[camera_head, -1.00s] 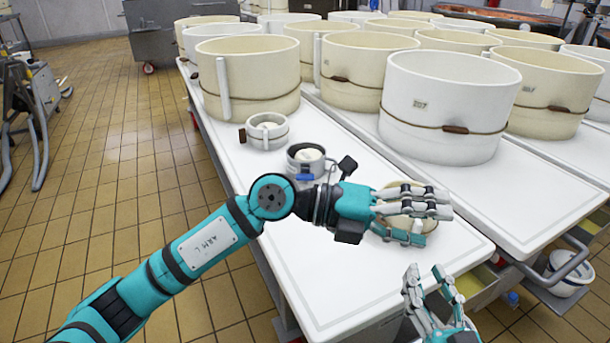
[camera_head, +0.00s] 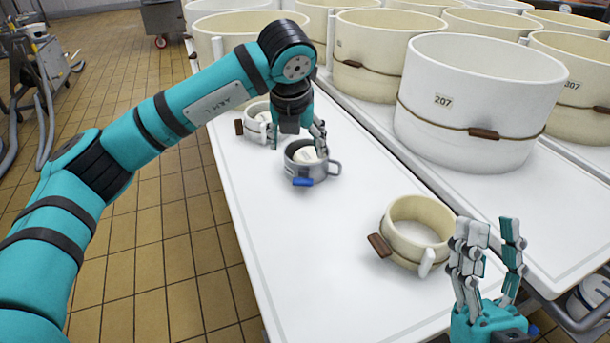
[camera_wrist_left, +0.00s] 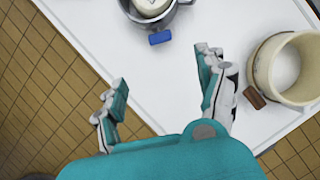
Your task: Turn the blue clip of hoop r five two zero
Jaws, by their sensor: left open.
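A small grey metal hoop (camera_head: 325,172) with a pale round piece inside stands on the white table. Its blue clip (camera_head: 303,182) is on the near side; the clip also shows in the left wrist view (camera_wrist_left: 160,38). No hoop number is readable on it. My left gripper (camera_head: 297,145) points down at the far side of the grey hoop, its fingers partly hiding the rim. In the left wrist view my left gripper (camera_wrist_left: 163,80) is open and empty, with the clip beyond the fingertips, apart from them. My right gripper (camera_head: 490,238) is open and empty, fingers up, at the front right.
A cream hoop (camera_head: 408,214) with a brown clip (camera_head: 380,245) stands to the right on the white table (camera_head: 290,265). A small white hoop (camera_head: 254,126) with a brown clip stands behind left. Large vats, one marked 207 (camera_head: 470,90), fill the back. The table between the grey and cream hoops is clear.

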